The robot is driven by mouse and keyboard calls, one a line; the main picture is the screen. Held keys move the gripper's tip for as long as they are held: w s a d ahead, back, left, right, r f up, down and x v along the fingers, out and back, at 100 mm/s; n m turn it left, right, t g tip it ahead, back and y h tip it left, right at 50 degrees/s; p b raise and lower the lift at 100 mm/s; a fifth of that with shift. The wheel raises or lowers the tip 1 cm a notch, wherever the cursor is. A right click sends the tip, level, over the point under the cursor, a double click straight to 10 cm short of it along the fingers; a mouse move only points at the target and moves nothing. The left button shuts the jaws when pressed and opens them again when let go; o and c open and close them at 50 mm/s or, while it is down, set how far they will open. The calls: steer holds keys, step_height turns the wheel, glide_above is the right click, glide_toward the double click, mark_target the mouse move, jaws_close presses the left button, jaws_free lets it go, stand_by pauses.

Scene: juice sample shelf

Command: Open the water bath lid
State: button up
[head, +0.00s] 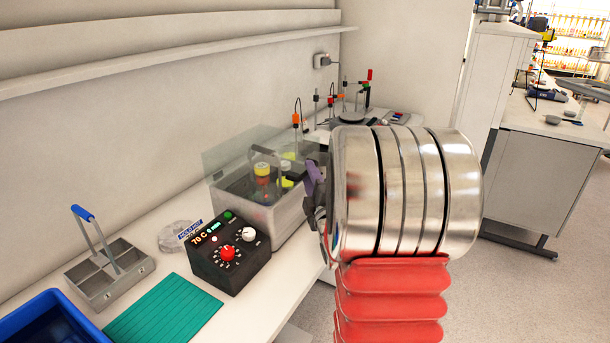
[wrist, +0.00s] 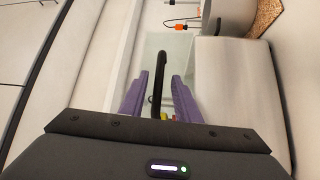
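The water bath (head: 285,218) is a grey box on the bench, with yellow-capped bottles (head: 262,170) inside. Its clear lid (head: 226,152) shows as a see-through panel above the rim and looks tilted up; the exact angle is hard to tell. My gripper (head: 314,185) is at the right side of the bath, partly hidden by my arm. In the wrist view its two purple fingers (wrist: 160,76) are spread either side of a black bar handle (wrist: 159,62). Gaps show between the bar and both fingers.
A black control box (head: 229,252) with a red knob stands in front of the bath. A metal carrier (head: 105,278), a green mat (head: 165,312) and a blue bin (head: 50,325) lie to the left. Stands with orange and red clamps (head: 296,119) are behind. A wall shelf (head: 150,58) runs above.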

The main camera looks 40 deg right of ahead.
steer(key=shift+c, duration=0.4)
steer(key=shift+a, duration=0.1)
jaws_close()
